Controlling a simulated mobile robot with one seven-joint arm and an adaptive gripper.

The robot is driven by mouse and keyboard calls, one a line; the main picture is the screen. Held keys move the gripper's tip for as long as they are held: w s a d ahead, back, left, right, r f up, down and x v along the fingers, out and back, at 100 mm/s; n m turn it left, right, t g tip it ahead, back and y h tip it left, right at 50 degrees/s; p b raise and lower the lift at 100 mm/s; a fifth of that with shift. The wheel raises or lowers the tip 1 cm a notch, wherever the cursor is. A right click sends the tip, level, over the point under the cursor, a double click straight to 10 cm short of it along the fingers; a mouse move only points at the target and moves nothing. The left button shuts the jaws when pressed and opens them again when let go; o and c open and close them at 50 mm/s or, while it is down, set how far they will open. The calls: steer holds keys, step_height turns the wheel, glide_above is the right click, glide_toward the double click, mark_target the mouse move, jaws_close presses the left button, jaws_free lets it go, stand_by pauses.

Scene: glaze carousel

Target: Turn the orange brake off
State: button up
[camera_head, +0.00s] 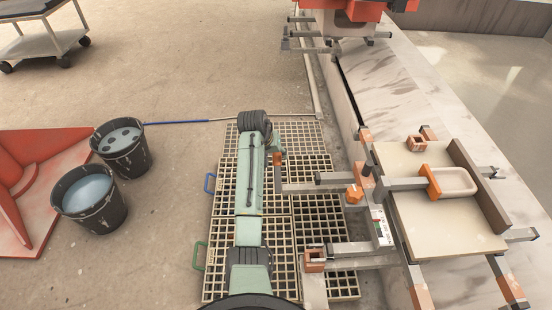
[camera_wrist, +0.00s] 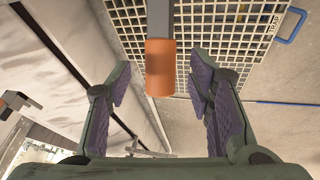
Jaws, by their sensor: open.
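In the wrist view, an orange cylindrical grip (camera_wrist: 159,67) sits on the end of a grey bar (camera_wrist: 159,17), between the lines of my open fingers. My gripper (camera_wrist: 163,88) has purple-padded fingers on either side of it, with gaps and no visible contact. In the head view, what looks like the same orange grip (camera_head: 277,159) stands at the left end of a grey bar (camera_head: 298,187), beside my gripper (camera_head: 276,145). My green arm partly hides this area. Another orange knob (camera_head: 354,194) sits further right near the frame. I cannot tell for certain which orange part is the brake.
A metal frame with pale boards (camera_head: 449,225) and an orange-edged loop (camera_head: 450,181) lies to the right. A floor grate (camera_head: 310,139) lies below my arm. Two buckets (camera_head: 118,139) (camera_head: 88,189) stand left. Open floor lies at upper left.

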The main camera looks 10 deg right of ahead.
mark_target(276, 157)
steer(key=shift+x, duration=2.1)
steer(key=shift+c, duration=0.2)
jaws_close()
